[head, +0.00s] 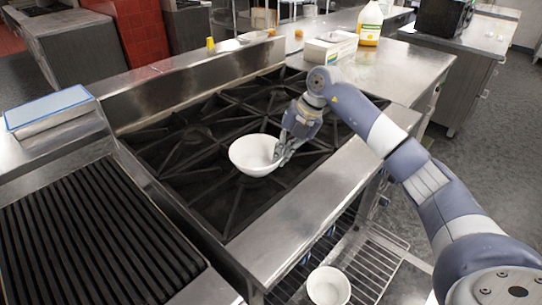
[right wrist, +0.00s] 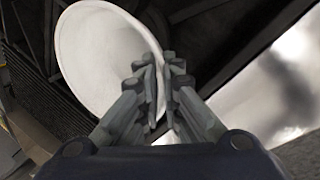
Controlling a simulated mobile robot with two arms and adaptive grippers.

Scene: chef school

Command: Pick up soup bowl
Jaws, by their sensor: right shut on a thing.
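A white soup bowl (head: 252,155) is over the black stove grates, near the stove's front edge. My right gripper (head: 279,150) is shut on the bowl's right rim in the head view. In the right wrist view the bowl (right wrist: 100,55) fills the upper left, and its rim lies between the two fingers of my gripper (right wrist: 161,90). I cannot tell whether the bowl touches the grates. My left gripper is not in view.
A second white bowl (head: 328,286) is low in front of the stove, by a wire rack (head: 372,262). A ribbed grill (head: 95,240) is at the left. A yellow-liquid jug (head: 370,24) and a white box (head: 330,46) stand on the steel counter behind.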

